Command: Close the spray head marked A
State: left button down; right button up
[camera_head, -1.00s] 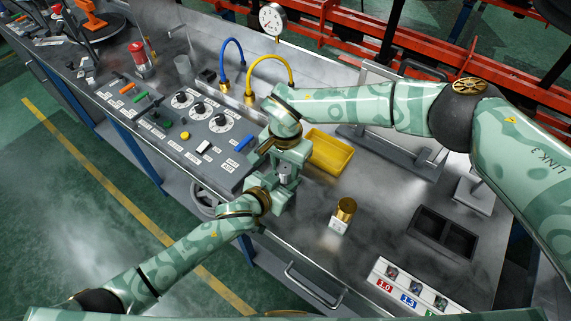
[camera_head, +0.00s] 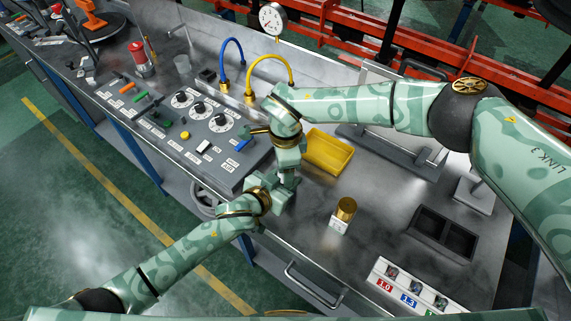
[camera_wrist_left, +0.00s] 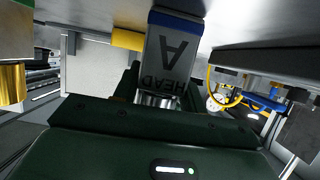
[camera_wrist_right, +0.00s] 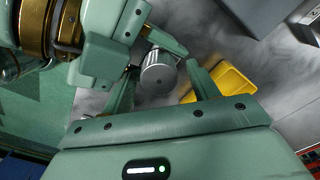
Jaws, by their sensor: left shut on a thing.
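The spray head marked A (camera_wrist_left: 172,58) has a grey body with a blue band, and its label reads upside down in the left wrist view. My left gripper (camera_head: 284,184) is shut on it above the bench. In the right wrist view a ribbed silver round end (camera_wrist_right: 158,72) shows beside my left gripper; it appears to be part of this head. My right gripper (camera_wrist_right: 163,85) is open, with its fingers on either side of that silver end and a gap at the right finger. In the head view the grippers mostly hide the head.
A brass-capped piece with a white label (camera_head: 340,224) stands on the bench to the right. A yellow tray (camera_head: 328,152) lies behind the grippers. A control panel (camera_head: 205,135) is at left.

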jog(key=shift+r, duration=2.25)
jog(key=shift+o, duration=0.5)
